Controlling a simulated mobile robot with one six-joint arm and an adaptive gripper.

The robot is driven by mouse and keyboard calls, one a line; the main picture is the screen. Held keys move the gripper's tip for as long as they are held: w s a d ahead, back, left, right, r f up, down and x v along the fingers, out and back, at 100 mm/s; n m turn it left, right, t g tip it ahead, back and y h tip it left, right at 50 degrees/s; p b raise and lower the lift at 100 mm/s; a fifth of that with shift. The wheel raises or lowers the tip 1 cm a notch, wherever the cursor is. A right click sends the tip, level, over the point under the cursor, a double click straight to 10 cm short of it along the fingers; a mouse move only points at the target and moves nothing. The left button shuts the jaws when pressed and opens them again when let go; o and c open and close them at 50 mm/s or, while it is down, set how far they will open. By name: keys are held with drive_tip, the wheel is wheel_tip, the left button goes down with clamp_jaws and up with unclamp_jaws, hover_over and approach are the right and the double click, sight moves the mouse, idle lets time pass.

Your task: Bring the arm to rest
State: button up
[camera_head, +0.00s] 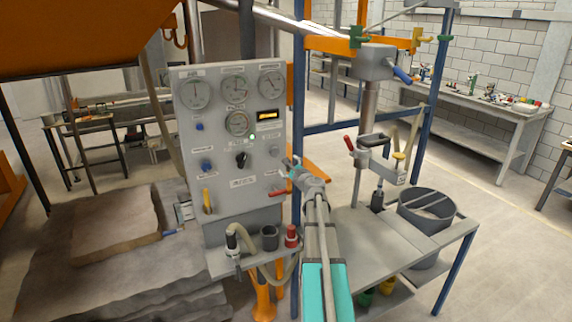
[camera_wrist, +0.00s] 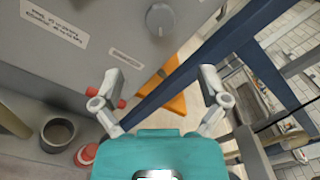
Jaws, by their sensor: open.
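My gripper (camera_head: 293,168) is at the right edge of the grey control panel (camera_head: 225,150), beside the blue upright post. In the wrist view my gripper (camera_wrist: 160,88) shows with its two fingers spread wide apart and nothing between them. A red-tipped part of the panel shows just beside the left finger; I cannot tell whether they touch. My arm reaches up from the bottom middle of the head view.
The panel carries gauges, a black knob (camera_head: 241,159) and a yellow-handled lever (camera_head: 207,200). Cups and a red-capped fitting (camera_head: 291,236) stand on the ledge below. A blue post (camera_head: 297,110) is close by. At right are a metal bench (camera_head: 350,235) and a round bin (camera_head: 427,207).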

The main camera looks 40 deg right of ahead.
idle(0.6)
drive_tip(key=a+f+n+g+y+b, duration=0.1)
drive_tip(key=a+f+n+g+y, duration=0.6)
drive_tip(key=a, duration=1)
drive_tip(key=a+f+n+y, duration=0.2)
drive_tip(key=a+f+n, duration=0.2)
drive_tip(key=a+n, duration=1)
drive_tip(key=s+a+f+n+g+h, duration=0.1)
drive_tip(key=s+a+f+n+g, duration=0.2)
drive_tip(key=s+a, duration=0.3)
drive_tip(key=s+a+f+n+g+h, duration=0.2)
drive_tip(key=s+a+f+n+g, duration=0.1)
drive_tip(key=s+a, duration=0.3)
drive_tip(key=s+a+f+n+g+h+b, duration=0.1)
drive_tip(key=s+a+f+n+g+h, duration=0.1)
drive_tip(key=s+a, duration=0.4)
drive_tip(key=shift+s+a+f+n+g, duration=0.15)
drive_tip(key=shift+s+f+n+g, duration=0.65)
drive_tip(key=shift+g, duration=0.5)
drive_tip(key=shift+w+f, duration=0.1)
drive_tip(key=shift+w, duration=0.05)
idle(1.1)
